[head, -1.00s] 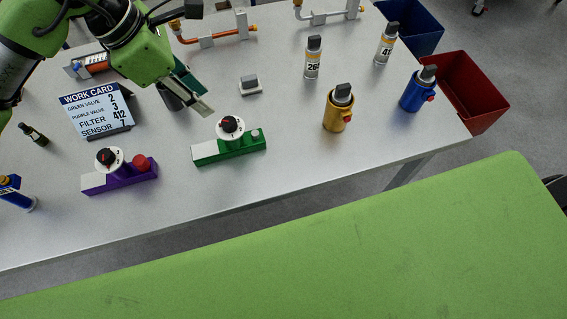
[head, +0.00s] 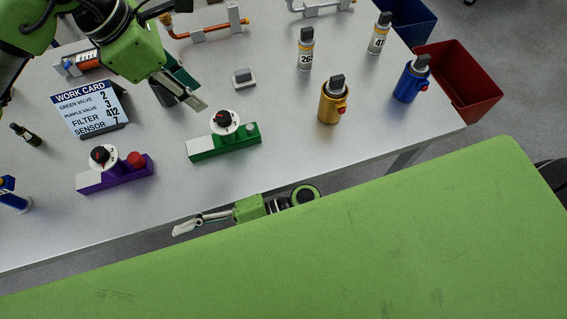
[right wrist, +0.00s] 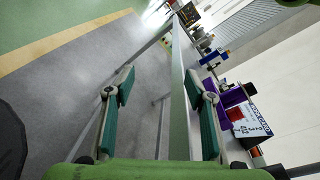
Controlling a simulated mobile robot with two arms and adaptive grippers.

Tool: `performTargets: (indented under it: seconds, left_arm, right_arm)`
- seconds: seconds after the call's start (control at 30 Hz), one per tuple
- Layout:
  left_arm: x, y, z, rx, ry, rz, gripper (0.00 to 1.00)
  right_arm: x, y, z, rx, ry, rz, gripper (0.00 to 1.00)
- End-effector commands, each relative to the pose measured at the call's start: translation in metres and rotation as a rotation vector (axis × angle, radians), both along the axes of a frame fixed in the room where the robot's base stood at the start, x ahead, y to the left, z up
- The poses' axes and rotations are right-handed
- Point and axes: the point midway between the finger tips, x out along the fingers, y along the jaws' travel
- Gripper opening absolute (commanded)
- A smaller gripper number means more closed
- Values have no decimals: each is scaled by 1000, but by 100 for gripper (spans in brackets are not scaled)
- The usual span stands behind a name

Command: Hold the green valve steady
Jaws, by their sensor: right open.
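The green valve (head: 238,143) is a green block with a white dial and black knob, upright on the grey table near its front edge. My left gripper (head: 190,92) hangs above the table, just behind and left of the valve and apart from it; how far its fingers are spread is unclear. My right gripper (head: 188,224) is low at the table's front edge, below the valve in the head view. In the right wrist view my right gripper (right wrist: 162,98) is open, with the table edge showing between its fingers.
The purple valve (head: 118,176) stands left of the green one, with the work card (head: 91,110) behind it. A small grey block (head: 243,78), gold canister (head: 333,101) and blue canister (head: 410,81) stand behind and right. A red bin (head: 458,82) is beyond the table.

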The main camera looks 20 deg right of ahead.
Motion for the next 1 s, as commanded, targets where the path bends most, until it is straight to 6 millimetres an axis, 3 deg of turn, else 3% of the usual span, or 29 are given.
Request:
performTargets:
  seconds: [0.03, 0.13, 0.3, 0.4, 0.53, 0.73, 1.0]
  left_arm:
    - [0, 0, 0, 0, 0, 0, 28]
    - [0, 0, 0, 0, 0, 0, 28]
    - [0, 0, 0, 0, 0, 0, 28]
    - [0, 0, 0, 0, 0, 0, 28]
    - [0, 0, 0, 0, 0, 0, 28]
    - [0, 0, 0, 0, 0, 0, 28]
    - [0, 0, 0, 0, 0, 0, 28]
  right_arm:
    - [4, -6, 24, 75, 65, -43, 49]
    - [24, -38, 55, 202, 219, -229, 49]
    - [58, -116, 66, 330, 440, -587, 49]
    - [69, -160, 68, 394, 545, -749, 49]
    - [75, -201, 69, 452, 636, -891, 49]
    - [81, -223, 69, 490, 690, -971, 49]
    - [114, -201, 70, 491, 687, -969, 49]
